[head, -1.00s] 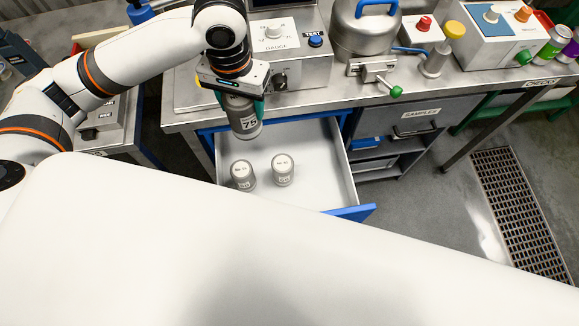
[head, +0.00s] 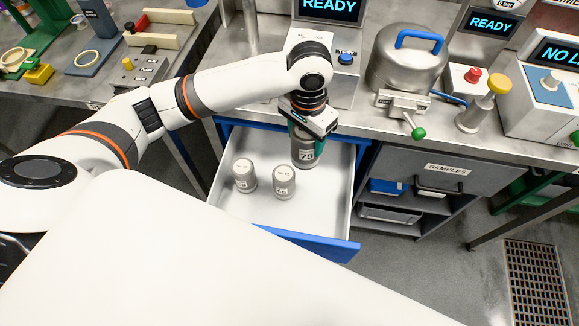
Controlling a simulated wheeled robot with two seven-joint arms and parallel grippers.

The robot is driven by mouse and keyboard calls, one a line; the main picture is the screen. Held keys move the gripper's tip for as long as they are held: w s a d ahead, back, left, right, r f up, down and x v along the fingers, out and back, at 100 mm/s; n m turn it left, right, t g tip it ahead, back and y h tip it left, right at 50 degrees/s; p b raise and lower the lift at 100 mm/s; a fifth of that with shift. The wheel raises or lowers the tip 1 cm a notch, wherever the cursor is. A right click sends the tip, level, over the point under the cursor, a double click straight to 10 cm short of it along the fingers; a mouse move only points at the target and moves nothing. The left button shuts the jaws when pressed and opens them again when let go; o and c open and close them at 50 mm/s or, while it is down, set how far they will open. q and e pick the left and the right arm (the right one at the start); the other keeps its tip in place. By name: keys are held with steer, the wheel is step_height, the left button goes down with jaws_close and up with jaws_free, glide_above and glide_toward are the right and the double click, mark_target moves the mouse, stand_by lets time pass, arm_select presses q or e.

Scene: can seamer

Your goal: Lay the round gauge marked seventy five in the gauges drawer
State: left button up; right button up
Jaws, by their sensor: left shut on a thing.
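The round gauge marked 75 (head: 307,154) is a grey metal cylinder with a white label. My left gripper (head: 306,135) is shut on it and holds it upright over the back right part of the open gauges drawer (head: 225,208). I cannot tell whether its base touches the drawer floor. Two similar grey gauges stand upright in the drawer, one at the left (head: 244,176) and one in the middle (head: 284,182). Their labels are too small to read surely. My right gripper is not in view.
The drawer's blue front (head: 318,244) is pulled out. The steel bench with a test unit (head: 343,85) and a lidded metal pot (head: 408,62) stands behind. A samples drawer (head: 440,172) is to the right. The drawer's front right floor is clear.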

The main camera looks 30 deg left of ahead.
arm_select(q)
steer(key=shift+w+d+f+m+b, duration=0.5)
steer(key=shift+f+b, duration=0.95)
steer(key=shift+f, duration=2.4)
steer(key=shift+w+d+f+m+b, duration=0.55)
steer(key=shift+f+b, duration=0.95)
steer(key=shift+f, duration=2.4)
steer(key=shift+w+d+f+m+b, duration=0.5)
steer(key=shift+f+b, duration=0.95)
steer(key=shift+f, duration=2.4)
steer(key=shift+w+a+f+n, duration=0.1)
steer(key=shift+a+n, duration=0.1)
steer(key=shift+n, duration=0.05)
steer(key=o, duration=1.2)
step_height(320, 180, up, 12)
steer(key=shift+r+p, duration=0.1)
steer(key=shift+p, duration=0.55)
